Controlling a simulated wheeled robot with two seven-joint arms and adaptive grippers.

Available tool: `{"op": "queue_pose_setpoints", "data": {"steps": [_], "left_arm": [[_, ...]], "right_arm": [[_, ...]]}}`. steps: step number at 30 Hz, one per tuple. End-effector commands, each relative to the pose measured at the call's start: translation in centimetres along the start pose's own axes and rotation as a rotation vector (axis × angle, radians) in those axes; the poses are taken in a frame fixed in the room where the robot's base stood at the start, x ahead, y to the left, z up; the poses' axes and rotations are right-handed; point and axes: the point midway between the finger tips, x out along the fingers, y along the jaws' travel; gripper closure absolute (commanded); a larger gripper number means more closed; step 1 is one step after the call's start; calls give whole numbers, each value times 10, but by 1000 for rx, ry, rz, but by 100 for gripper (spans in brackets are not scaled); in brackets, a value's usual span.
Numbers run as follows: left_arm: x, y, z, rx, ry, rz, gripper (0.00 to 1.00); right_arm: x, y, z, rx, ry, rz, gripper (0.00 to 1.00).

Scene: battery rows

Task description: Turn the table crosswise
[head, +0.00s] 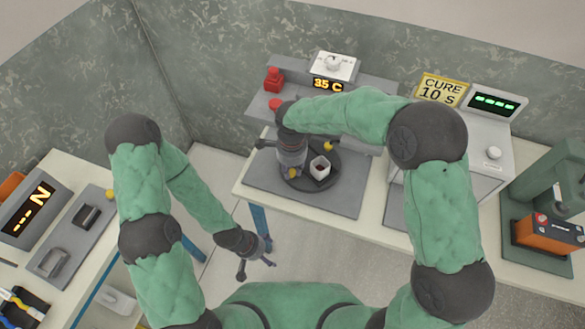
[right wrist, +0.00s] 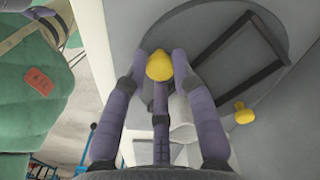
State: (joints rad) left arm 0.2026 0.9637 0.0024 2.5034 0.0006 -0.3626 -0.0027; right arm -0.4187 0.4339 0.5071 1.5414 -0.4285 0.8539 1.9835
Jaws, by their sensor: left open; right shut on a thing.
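The round dark turntable (head: 332,158) sits on a grey plate (head: 268,192) on the middle bench. It carries a white square-topped cup (head: 320,168) with dark contents. One yellow knob (head: 329,146) is at its far side; it also shows free in the right wrist view (right wrist: 243,114). My right gripper (head: 293,169) is over the near-left rim, shut on the other yellow knob (right wrist: 160,66), which shows between its fingers. A dark rectangular frame (right wrist: 225,62) lies on the disc. My left gripper (head: 258,260) is open and empty, over the floor gap before the bench.
Behind the turntable stand a red button post (head: 273,80) and a display reading 35 C (head: 328,85). Right of it are a CURE 10 S sign (head: 440,90) and a green press with an orange battery (head: 548,234). A side bench (head: 60,215) stands at left.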

Motion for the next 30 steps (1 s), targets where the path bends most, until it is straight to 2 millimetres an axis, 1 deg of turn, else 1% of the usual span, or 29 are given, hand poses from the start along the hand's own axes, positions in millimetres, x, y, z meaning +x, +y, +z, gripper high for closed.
{"op": "queue_pose_setpoints", "data": {"steps": [2, 3, 4, 5, 14, 17, 20, 22, 30], "left_arm": [[0, 0, 0, 0, 0, 0, 19], [0, 0, 0, 0, 0, 0, 19], [0, 0, 0, 0, 0, 0, 19], [0, 0, 0, 0, 0, 0, 19], [0, 0, 0, 0, 0, 0, 19], [0, 0, 0, 0, 0, 0, 19], [0, 0, 0, 0, 0, 0, 19], [0, 0, 0, 0, 0, 0, 19], [0, 0, 0, 0, 0, 0, 19]], "right_arm": [[0, 0, 0, -1, 0, 0, 100], [0, 0, 0, -1, 0, 0, 62], [0, 0, 0, -1, 0, 0, 54], [0, 0, 0, -1, 0, 0, 50], [0, 0, 0, -1, 0, 0, 50], [-4, 0, 0, -1, 0, -2, 50], [-15, -1, 0, -1, 0, -4, 50], [-26, -1, 0, -1, 0, -5, 50], [-80, -1, 0, -1, 0, -5, 50]]}}
